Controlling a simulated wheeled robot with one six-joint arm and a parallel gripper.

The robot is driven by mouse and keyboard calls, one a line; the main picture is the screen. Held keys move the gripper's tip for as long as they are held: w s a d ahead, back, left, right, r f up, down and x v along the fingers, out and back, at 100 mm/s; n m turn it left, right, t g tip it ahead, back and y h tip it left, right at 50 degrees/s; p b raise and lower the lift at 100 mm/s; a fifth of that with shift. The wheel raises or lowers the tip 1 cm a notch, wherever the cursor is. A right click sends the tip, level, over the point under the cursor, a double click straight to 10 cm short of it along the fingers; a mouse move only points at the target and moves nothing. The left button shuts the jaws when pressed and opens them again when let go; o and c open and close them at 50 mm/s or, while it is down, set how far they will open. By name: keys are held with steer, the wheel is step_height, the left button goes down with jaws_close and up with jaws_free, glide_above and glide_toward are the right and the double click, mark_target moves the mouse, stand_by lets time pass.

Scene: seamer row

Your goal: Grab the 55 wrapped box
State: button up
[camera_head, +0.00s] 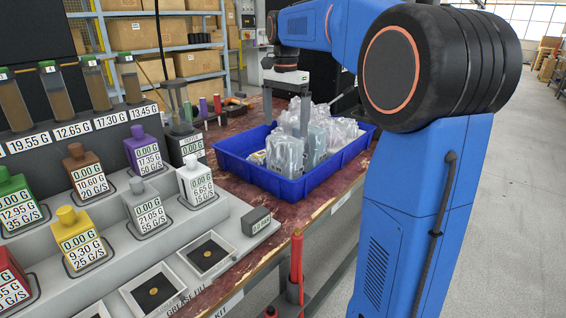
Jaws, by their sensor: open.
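A blue bin (228,165) stands on the worn red-brown bench and holds several clear, plastic-wrapped items (285,152) packed close together. I cannot read a 55 on any of them, so I cannot tell which one is the 55 wrapped box. My gripper (299,118) hangs down over the far middle part of the bin, its grey fingers among or just behind the wrapped items. It is open. Its fingertips are partly hidden by the wrapping, and I cannot tell whether they touch anything.
A grey stepped rack (190,222) at left holds several coloured, labelled bottles; a grey bottle (146,205) reads 55 G/S. Small trays (207,254) sit in front. A red post (296,262) stands at the bench's near edge. Shelves with cartons (127,36) are behind.

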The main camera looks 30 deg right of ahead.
mark_target(284, 158)
step_height(284, 158, down, 13)
steer(key=shift+w+r, duration=0.1)
steer(key=shift+w, duration=0.05)
stand_by(0.5)
steer(key=shift+c, duration=0.3)
steer(key=c, duration=1)
